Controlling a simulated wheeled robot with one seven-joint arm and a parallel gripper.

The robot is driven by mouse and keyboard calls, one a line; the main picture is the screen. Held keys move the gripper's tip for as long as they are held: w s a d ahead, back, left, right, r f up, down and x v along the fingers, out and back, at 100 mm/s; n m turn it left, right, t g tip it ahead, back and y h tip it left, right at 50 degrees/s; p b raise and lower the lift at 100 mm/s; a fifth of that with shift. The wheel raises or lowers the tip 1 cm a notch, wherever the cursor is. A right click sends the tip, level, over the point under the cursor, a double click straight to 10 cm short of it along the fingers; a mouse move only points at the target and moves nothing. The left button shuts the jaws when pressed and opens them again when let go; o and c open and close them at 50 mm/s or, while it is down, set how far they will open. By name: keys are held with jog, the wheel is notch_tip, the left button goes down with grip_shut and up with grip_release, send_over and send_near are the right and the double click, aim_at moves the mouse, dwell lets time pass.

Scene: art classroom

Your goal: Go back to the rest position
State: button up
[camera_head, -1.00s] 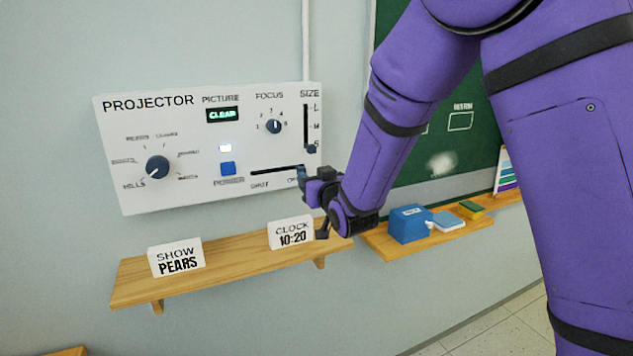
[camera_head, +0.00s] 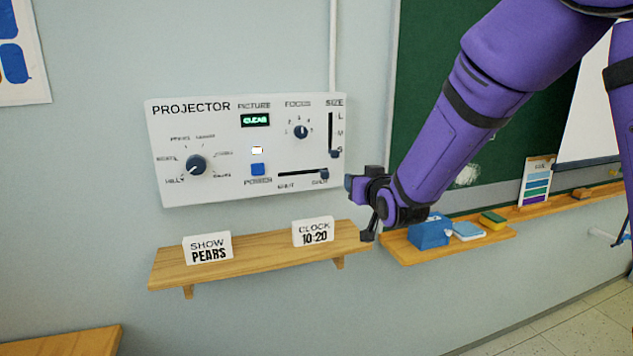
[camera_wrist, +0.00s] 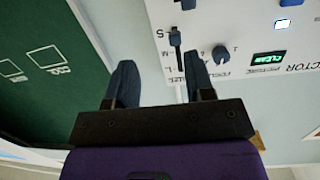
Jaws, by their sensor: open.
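My gripper (camera_head: 360,208) is open and empty, just right of the projector panel's lower right corner and clear of it. In the wrist view its two dark fingers (camera_wrist: 162,82) stand apart with nothing between them. The white projector panel (camera_head: 220,120) is on the wall. The lower slider knob (camera_head: 324,174) is at the right end, and the size slider knob (camera_head: 334,154) is at the bottom, by S. The dial (camera_head: 196,165) points to the lower left.
A wooden shelf (camera_head: 260,260) below the panel holds a SHOW PEARS card (camera_head: 207,248) and a CLOCK 10:20 card (camera_head: 313,231). A ledge (camera_head: 410,254) to the right, under the green chalkboard (camera_head: 420,80), carries a blue box (camera_head: 430,233). A wooden surface (camera_head: 70,343) is at lower left.

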jog(key=s+d+r+m+g+h, duration=0.1)
jog(key=s+d+r+g, duration=0.2)
jog(key=s+d, duration=0.35)
jog(key=s+d+r+m+g+h, duration=0.1)
jog(key=s+d+r+g, duration=0.1)
jog(key=s+d+r, duration=0.35)
jog(key=s+d+f+g+h, duration=0.1)
jog(key=s+d+g, duration=0.1)
jog(key=s, duration=1.1)
jog(key=s+d+f+g+h, duration=0.1)
jog(key=s+d+g, duration=0.2)
jog(key=s, duration=1)
jog(key=shift+d+g, duration=0.35)
jog(key=shift+g, duration=0.05)
